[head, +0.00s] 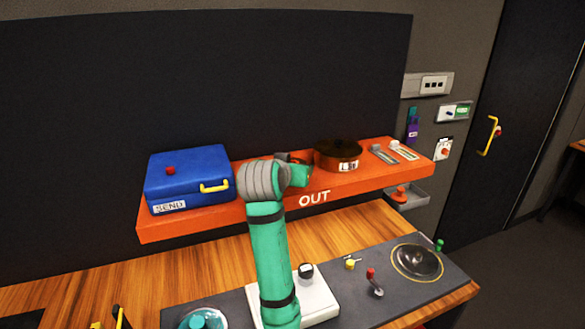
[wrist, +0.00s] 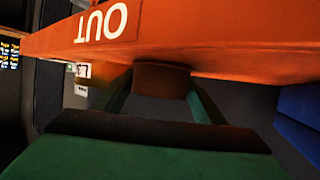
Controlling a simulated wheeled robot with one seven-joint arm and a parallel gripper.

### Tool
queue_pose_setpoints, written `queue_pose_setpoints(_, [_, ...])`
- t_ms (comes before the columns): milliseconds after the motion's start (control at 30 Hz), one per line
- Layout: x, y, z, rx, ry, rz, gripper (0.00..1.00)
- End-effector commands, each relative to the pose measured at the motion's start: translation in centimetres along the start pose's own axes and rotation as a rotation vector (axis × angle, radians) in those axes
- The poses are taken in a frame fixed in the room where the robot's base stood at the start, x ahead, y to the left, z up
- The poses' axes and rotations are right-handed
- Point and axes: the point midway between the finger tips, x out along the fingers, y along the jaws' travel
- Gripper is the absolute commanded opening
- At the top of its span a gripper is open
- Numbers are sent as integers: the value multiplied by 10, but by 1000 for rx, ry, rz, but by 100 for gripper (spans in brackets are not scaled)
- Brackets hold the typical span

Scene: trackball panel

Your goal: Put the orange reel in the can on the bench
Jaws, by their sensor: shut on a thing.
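My gripper (head: 299,168) is at the orange shelf, between the blue case and a dark brown round can (head: 338,155). It is shut on the orange reel (wrist: 160,80), which shows brownish orange between the green fingers in the wrist view. In the head view, the reel (head: 301,156) is mostly hidden behind my gripper and wrist. The round can has a white label and stands on the shelf, right of my gripper. I see no other can on the wooden bench (head: 170,272), though my arm hides part of it.
The orange shelf (head: 385,178) is marked OUT. A blue case (head: 188,172) marked SEND stands at its left. A dark panel with a trackball (head: 417,262), a red-topped lever (head: 373,280) and a yellow knob (head: 350,263) lies on the bench. Bare wood shows left of my arm.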

Motion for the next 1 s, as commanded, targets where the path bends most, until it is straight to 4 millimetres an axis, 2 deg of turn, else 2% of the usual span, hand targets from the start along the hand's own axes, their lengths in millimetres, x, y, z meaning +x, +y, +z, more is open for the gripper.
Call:
queue_pose_setpoints(167, [1, 0, 2, 0, 0, 0, 40])
queue_pose_setpoints(200, [1, 0, 3, 0, 0, 0, 67])
queue_pose_setpoints(267, [1, 0, 3, 0, 0, 0, 81])
queue_pose_setpoints(300, [1, 0, 3, 0, 0, 0, 83])
queue_pose_setpoints(667, [-2, 0, -1, 0, 0, 0, 83])
queue_pose_setpoints(767, [-13, 0, -1, 0, 2, -1, 83])
queue_pose_setpoints(1000, [-60, -1, -1, 0, 3, -2, 83])
